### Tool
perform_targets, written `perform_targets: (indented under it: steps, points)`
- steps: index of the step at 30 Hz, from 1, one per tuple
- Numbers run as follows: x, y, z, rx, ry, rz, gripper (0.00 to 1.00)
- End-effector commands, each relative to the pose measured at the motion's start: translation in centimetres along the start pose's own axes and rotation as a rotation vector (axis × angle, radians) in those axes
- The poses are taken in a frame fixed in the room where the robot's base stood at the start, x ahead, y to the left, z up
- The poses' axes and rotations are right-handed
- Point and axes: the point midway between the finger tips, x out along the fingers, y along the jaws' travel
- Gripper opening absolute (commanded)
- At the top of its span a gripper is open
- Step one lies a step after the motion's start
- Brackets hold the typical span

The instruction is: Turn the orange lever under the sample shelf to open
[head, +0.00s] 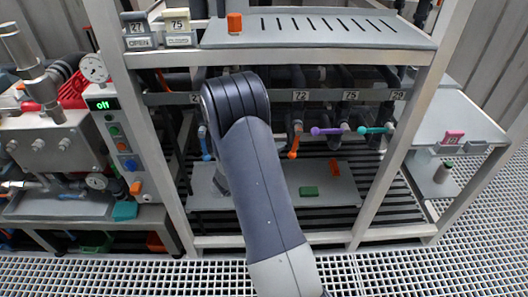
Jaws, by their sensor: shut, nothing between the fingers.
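The orange lever (294,145) is in the head view, under the sample shelf (330,36) and below the plate marked 72 (300,96). It hangs down, slightly tilted, from its valve. My arm rises in front of the rack, left of the orange lever, and bends at its top below the shelf. My gripper's fingers do not show; the arm hides the space behind it. No contact with the orange lever is visible.
A blue lever (205,146) hangs down left of my arm. A purple lever (326,131) and a teal lever (374,130) lie sideways to the right. A green block (309,191) lies on the lower tray (340,196). Frame posts (412,120) bound the rack.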

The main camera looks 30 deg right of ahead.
Motion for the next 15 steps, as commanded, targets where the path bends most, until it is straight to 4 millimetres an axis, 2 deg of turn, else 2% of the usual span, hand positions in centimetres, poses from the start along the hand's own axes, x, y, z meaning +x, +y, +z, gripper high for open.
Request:
perform_targets:
  steps: [6, 15]
  points:
    - [1.36, 0.01, 1.38, 0.0, 0.0, -0.001, 0.0]
    - [1.48, -0.03, 1.52, 0.0, 0.001, -0.001, 0.0]
